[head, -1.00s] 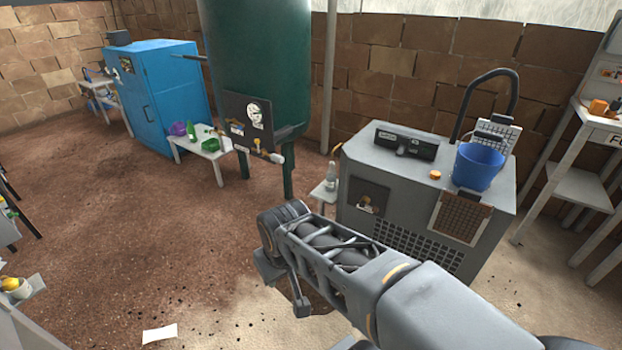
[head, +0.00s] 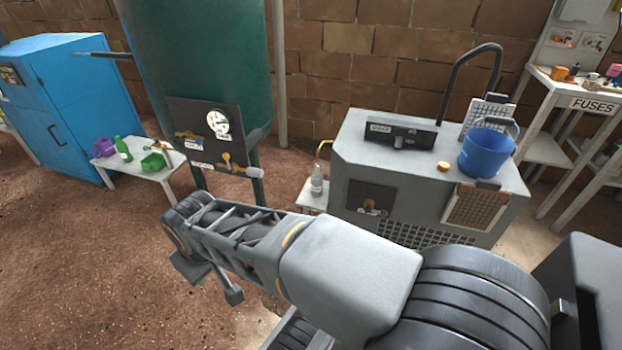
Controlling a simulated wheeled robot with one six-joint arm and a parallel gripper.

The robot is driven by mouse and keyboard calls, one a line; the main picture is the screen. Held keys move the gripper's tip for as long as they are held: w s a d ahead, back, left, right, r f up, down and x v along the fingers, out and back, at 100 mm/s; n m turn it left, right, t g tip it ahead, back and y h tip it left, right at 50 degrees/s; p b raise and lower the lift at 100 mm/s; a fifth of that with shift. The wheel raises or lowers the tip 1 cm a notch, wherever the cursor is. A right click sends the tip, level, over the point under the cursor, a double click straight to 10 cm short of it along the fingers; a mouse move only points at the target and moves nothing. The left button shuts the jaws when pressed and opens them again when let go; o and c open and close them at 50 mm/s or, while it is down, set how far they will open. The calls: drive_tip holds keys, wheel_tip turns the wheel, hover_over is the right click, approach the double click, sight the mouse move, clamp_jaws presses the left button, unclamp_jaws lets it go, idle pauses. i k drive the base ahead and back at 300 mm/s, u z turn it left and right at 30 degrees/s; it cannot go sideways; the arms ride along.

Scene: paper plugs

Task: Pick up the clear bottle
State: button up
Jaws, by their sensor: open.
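The clear bottle (head: 317,184) stands upright on a small white stand (head: 312,201), between the green tank and the grey machine. It looks see-through with a pale label or band. My arm reaches across the lower middle of the view. My gripper (head: 211,283) is at its far end, left of the bottle and lower in the picture, apart from it. The jaws are open and nothing shows between them. My arm partly hides the gripper and the area in front of the stand.
The grey machine (head: 345,155) bears a blue bucket (head: 485,155) and stands right of the bottle. The green tank (head: 205,70) with a dark panel is on the left. A low white table (head: 160,176) holds a green bottle (head: 123,150). Brown floor (head: 80,270) at left is open.

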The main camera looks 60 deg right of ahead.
sight(317, 176)
drive_tip(key=z, duration=0.55)
drive_tip(key=i, duration=1)
drive_tip(key=z, duration=0.95)
drive_tip(key=i, duration=0.2)
drive_tip(key=z, duration=0.05)
